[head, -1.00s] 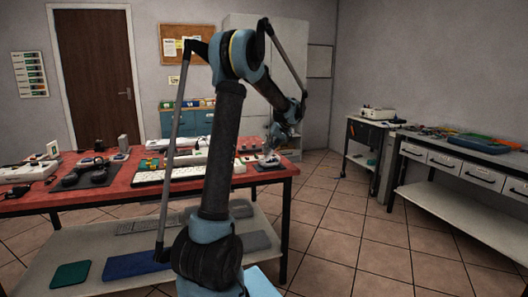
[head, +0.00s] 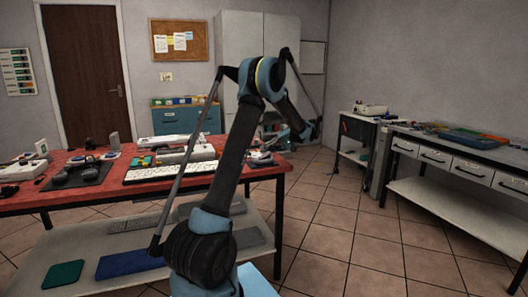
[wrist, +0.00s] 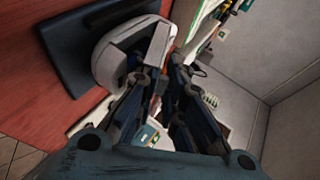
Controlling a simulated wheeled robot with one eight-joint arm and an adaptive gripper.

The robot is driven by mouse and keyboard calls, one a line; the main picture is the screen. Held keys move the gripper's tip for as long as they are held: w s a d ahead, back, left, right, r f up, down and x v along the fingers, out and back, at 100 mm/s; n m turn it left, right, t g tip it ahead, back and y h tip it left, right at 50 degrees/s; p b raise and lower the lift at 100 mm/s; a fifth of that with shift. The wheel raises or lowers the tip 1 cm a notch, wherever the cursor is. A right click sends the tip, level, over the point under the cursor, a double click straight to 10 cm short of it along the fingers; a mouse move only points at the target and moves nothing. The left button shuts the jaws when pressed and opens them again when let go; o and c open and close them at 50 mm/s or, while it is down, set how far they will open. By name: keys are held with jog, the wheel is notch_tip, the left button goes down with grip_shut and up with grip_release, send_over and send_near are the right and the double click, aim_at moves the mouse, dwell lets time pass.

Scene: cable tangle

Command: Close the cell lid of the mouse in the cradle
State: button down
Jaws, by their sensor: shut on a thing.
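In the wrist view, a pale grey, rounded body, seemingly the mouse in its cradle (wrist: 106,68), shows a dark opening on its upper side. A flat light-grey flap, seemingly the cell lid (wrist: 158,44), stands up at its right edge. My gripper (wrist: 162,76) is at the lower end of this flap, its dark fingers close on either side, and appears shut on it. The fingers hide the contact. In the head view, my gripper (head: 307,131) is small and dark beyond the right end of the red table, and the grip cannot be made out.
A dark mat (wrist: 62,40) lies beside the mouse on the red table (head: 105,192). A white keyboard (head: 172,172) and several small devices are on the table. A side bench (head: 440,138) stands at the right. The tiled floor between is clear.

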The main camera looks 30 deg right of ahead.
dwell(0.4)
jog(key=c, duration=1.9)
grip_release()
jog(key=shift+v, duration=3.9)
